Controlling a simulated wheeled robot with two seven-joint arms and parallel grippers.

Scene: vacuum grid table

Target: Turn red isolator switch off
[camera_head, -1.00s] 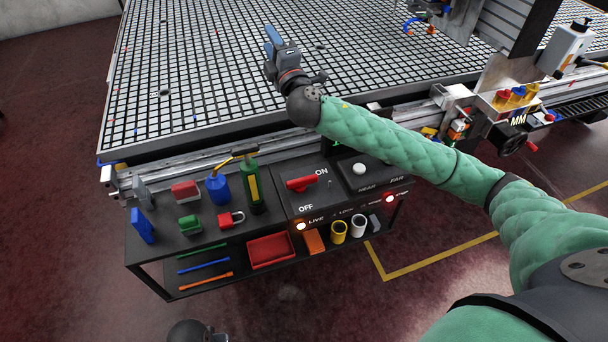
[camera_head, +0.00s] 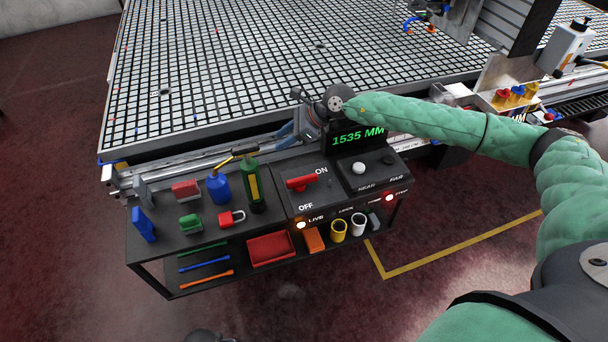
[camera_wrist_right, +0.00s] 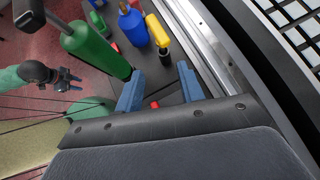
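The red isolator switch (camera_head: 301,183) is a red handle on the dark console top (camera_head: 335,205). Its handle lies nearly sideways, with its right end towards the ON label and OFF printed below it. My right gripper (camera_head: 284,136) is behind and above the switch, at the table's front edge, apart from it. In the right wrist view its two blue fingers (camera_wrist_right: 158,82) are spread with nothing held. A small red patch (camera_wrist_right: 154,104) shows between them, perhaps the switch handle. My left gripper (camera_wrist_right: 68,78) shows small in the wrist view; its fingers are unclear.
A green bottle (camera_head: 254,188), a blue bottle (camera_head: 217,188) and a red padlock (camera_head: 231,218) stand left of the switch. A display reading 1535 MM (camera_head: 356,138) and a white knob (camera_head: 359,167) are to its right. The gridded table (camera_head: 230,70) lies behind.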

